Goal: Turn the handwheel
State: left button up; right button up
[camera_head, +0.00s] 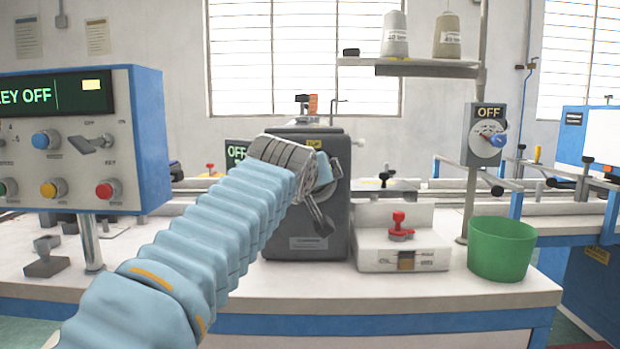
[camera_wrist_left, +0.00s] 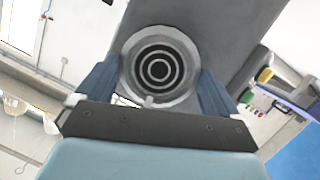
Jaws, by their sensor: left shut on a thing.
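The handwheel (camera_wrist_left: 158,68) is a round grey wheel with dark and light rings at its centre, seen face-on in the left wrist view. It is on the dark grey sewing machine (camera_head: 305,238), which stands mid-bench in the head view. My left gripper (camera_head: 319,190) is at the front of this machine, its two fingers on opposite sides of the wheel. The gripper is shut on the wheel's rim. In the head view my arm and gripper hide most of the wheel. My right gripper is not in view.
A blue control box (camera_head: 150,140) stands left, its display reading KEY OFF. Right of the machine are a white box (camera_head: 375,257) with a red knob and a green bin (camera_head: 502,250). A dial panel (camera_head: 485,115) reads OFF. Thread cones (camera_head: 395,35) sit on a shelf above.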

pick_arm(q)
jog(key=shift+m+y, duration=0.3)
jog(key=shift+m, duration=0.4)
jog(key=shift+d, duration=0.1)
jog(key=o, duration=0.7)
jog(key=b+v, duration=0.5)
jog(key=v, duration=0.8)
jog(key=shift+s+r, duration=0.3)
jog(key=shift+s, duration=0.05)
